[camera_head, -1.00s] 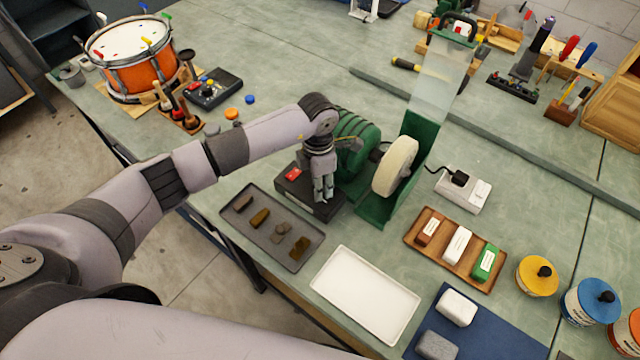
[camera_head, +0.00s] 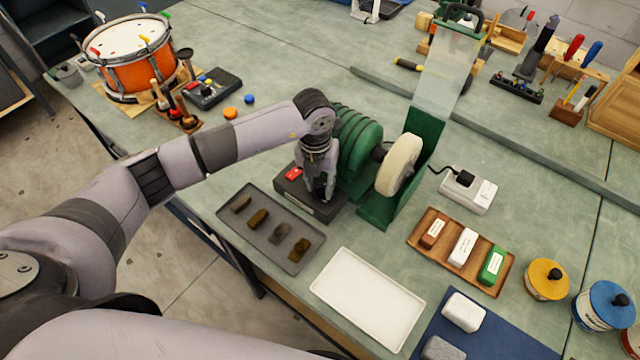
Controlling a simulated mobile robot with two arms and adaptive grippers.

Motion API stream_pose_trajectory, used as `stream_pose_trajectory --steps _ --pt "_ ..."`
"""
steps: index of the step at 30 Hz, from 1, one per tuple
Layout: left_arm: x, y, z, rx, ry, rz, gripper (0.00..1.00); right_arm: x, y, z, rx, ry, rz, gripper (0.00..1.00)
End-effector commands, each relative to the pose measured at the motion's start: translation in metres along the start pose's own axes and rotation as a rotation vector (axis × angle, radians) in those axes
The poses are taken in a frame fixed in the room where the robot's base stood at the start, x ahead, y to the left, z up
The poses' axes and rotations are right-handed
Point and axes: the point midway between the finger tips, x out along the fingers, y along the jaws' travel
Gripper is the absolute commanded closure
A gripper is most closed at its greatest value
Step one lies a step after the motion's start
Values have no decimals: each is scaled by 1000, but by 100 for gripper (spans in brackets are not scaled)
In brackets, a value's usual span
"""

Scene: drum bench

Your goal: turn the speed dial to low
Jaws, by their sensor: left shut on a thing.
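A green bench buffer (camera_head: 361,140) with a pale round wheel (camera_head: 399,164) stands in the middle of the bench. Its dark control base (camera_head: 291,190) carries a red switch (camera_head: 293,174). My left gripper (camera_head: 319,196) points down over this base, right of the red switch. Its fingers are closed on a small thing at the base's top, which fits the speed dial. The dial is hidden by the fingers, so its setting cannot be read. My right gripper is not in view.
A grey tray with dark lumps (camera_head: 231,226) lies just in front of the base, and a white tray (camera_head: 367,300) nearer. A wooden tray of bars (camera_head: 414,245) and a grey power box (camera_head: 467,192) stand right. A green guard plate (camera_head: 425,140) rises behind the wheel.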

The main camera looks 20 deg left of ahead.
Motion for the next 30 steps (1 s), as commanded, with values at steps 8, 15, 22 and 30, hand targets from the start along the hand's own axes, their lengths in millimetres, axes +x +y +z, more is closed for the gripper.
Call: stream_pose_trajectory --steps 8,15,22,30 --pt "1 0 0 -261 -16 -1 99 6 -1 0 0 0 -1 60" --pt "0 0 0 -489 -28 -2 99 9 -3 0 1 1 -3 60" --pt "0 0 0 -695 -40 -1 99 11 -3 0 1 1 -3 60" --pt "0 -1 -1 -883 -50 -2 99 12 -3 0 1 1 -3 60"
